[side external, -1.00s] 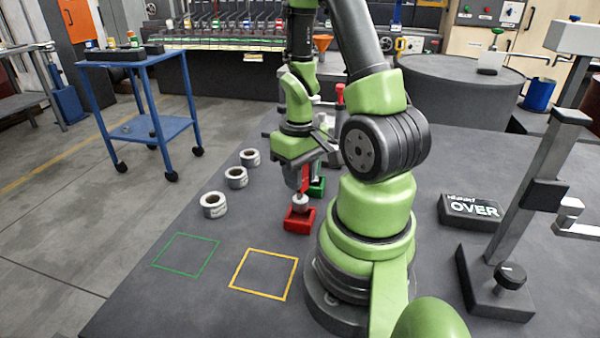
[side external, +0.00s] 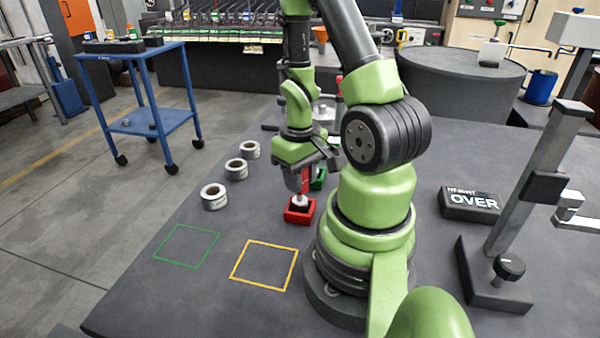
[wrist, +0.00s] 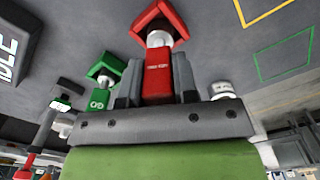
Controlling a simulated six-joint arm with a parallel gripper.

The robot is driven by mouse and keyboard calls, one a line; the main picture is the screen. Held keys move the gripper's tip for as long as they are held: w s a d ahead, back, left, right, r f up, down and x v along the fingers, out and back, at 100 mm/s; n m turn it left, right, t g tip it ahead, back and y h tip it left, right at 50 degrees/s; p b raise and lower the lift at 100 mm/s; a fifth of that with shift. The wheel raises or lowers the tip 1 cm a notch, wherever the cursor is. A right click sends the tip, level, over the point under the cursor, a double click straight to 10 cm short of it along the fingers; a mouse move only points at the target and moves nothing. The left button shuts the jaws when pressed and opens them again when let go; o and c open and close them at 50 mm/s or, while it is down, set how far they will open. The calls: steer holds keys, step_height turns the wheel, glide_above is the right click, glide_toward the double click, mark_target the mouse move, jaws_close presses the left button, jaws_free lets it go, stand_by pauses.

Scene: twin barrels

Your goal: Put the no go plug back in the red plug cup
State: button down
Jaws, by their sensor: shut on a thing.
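My gripper (side external: 302,168) is shut on the red handle of the no go plug (wrist: 158,72), which points down. In the wrist view the handle sits between both fingers, with the plug's pale end beyond it at the red plug cup (wrist: 140,22). In the side external view the red plug cup (side external: 292,217) stands directly under my gripper, and the plug's pale lower part is at its opening. How deep the end sits inside is hidden by the cup's wall.
A green cup (side external: 321,177) stands just behind the red one; the wrist view shows a green plug (wrist: 98,100) at it. Several white rolls (side external: 214,196) lie to the left. Green (side external: 157,257) and yellow (side external: 233,277) outlined squares are empty. A stand (side external: 495,300) is at right.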

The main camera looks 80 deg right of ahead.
steer(key=shift+f, duration=0.35)
steer(key=c, duration=0.8)
jaws_free()
steer(key=shift+r, duration=0.1)
step_height(320, 180, up, 10)
steer(key=shift+f, duration=0.1)
